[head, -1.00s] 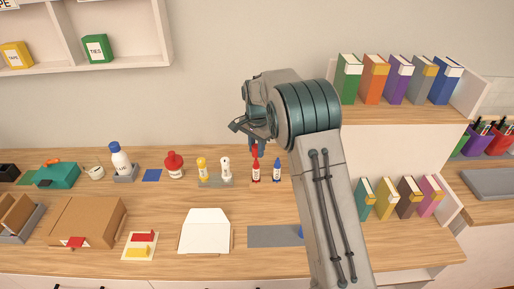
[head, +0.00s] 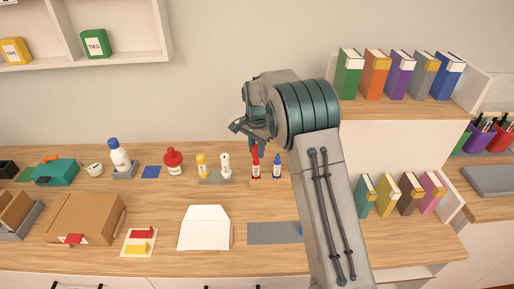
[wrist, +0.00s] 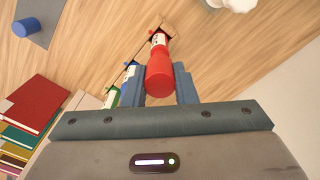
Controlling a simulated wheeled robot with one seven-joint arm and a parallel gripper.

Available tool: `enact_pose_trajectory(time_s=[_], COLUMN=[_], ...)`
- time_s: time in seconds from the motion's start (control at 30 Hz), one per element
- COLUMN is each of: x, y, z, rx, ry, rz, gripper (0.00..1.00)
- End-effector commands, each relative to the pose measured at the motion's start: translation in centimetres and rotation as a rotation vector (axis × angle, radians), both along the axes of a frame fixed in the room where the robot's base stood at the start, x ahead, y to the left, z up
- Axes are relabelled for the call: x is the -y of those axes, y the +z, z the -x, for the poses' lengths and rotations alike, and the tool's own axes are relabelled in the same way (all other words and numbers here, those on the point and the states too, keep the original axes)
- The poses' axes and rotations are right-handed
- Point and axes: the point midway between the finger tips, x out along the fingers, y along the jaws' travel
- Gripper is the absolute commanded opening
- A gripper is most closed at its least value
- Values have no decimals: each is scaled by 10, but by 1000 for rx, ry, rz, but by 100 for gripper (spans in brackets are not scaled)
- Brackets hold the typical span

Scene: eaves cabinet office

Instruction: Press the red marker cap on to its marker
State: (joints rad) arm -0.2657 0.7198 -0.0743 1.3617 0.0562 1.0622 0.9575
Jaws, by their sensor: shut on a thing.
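My gripper (wrist: 158,88) is shut on the red marker cap (wrist: 158,77), one finger on each side of it in the wrist view. The red marker (wrist: 158,40), with a white label, is beyond the cap and roughly in line with it. In the head view the red marker (head: 256,170) stands upright on the desk with the cap (head: 255,152) at its top. My gripper (head: 257,146) is above it, partly hidden by my wrist. I cannot tell whether the cap is fully seated.
A blue marker (head: 277,167) stands close right of the red one. Yellow (head: 202,165) and white (head: 225,165) bottles stand left on a grey base. A red-topped jar (head: 174,163) is farther left. Shelves with binders (head: 398,75) are at right. The grey mat (head: 272,233) lies in front.

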Motion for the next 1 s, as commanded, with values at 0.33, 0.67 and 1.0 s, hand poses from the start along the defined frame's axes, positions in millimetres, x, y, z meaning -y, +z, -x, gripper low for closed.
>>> enact_pose_trajectory(time_s=[0.33,0.67,1.0], x=[0,0,0], y=[-10,-18,-26], z=[0,0,0], rx=[-1,-1,0], ry=[0,0,0], rz=[1,1,0], gripper=[4,4,4])
